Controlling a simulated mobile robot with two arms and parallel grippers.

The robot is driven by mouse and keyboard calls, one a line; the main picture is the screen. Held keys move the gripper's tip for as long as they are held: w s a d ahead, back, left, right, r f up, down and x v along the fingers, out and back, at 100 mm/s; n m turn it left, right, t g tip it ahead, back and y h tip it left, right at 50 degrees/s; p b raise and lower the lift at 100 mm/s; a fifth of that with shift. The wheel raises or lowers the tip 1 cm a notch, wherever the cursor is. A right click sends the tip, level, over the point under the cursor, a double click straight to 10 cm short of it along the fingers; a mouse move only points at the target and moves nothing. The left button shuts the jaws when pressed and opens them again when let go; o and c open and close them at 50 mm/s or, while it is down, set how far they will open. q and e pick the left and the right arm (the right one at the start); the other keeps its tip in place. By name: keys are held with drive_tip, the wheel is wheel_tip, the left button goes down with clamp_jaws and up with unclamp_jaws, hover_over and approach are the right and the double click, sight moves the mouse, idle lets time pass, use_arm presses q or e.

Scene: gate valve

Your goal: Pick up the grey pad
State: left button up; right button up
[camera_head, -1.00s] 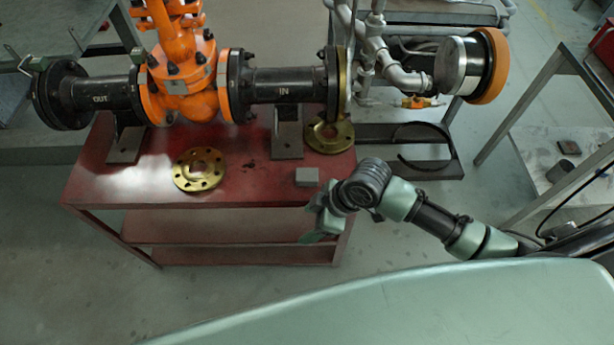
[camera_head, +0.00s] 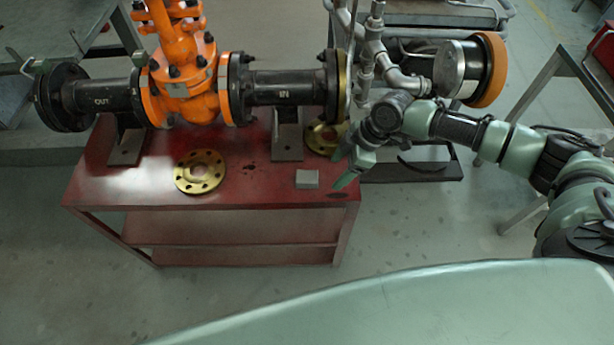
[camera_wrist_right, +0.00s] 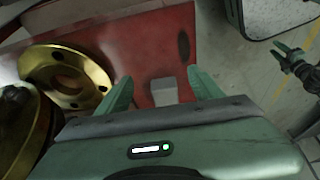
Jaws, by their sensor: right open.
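The grey pad (camera_head: 307,179) is a small grey block lying on the red table top near its front right corner. It also shows in the right wrist view (camera_wrist_right: 163,91), between the two fingers in the picture. My right gripper (camera_head: 341,169) is open and empty, to the right of the pad and above the table. Its green fingers also show in the right wrist view (camera_wrist_right: 165,89), apart and not touching the pad. A green-fingered gripper, seemingly my left one (camera_wrist_right: 295,58), shows small at the right of the wrist view; its opening is unclear.
The red table (camera_head: 130,186) carries an orange gate valve (camera_head: 182,85) with black pipe ends behind the pad. A brass flange (camera_head: 200,171) lies left of the pad. Another brass flange (camera_head: 322,138) lies behind it, partly hidden. Bare table top surrounds the pad.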

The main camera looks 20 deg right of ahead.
sight(308, 176)
drive_tip(key=a, duration=0.1)
drive_tip(key=w+a, duration=0.1)
drive_tip(key=a, duration=0.1)
drive_tip(key=shift+a, duration=0.15)
drive_tip(key=a, duration=0.1)
drive_tip(key=w+a+p, duration=0.1)
drive_tip(key=shift+a+r, duration=0.1)
drive_tip(key=shift+a, duration=0.25)
drive_tip(key=x, duration=0.2)
drive_tip(key=shift+a+f, duration=0.15)
drive_tip(key=shift+f, duration=0.1)
drive_tip(key=shift+w+a+f, duration=0.1)
drive_tip(key=shift+f, duration=0.3)
clamp_jaws()
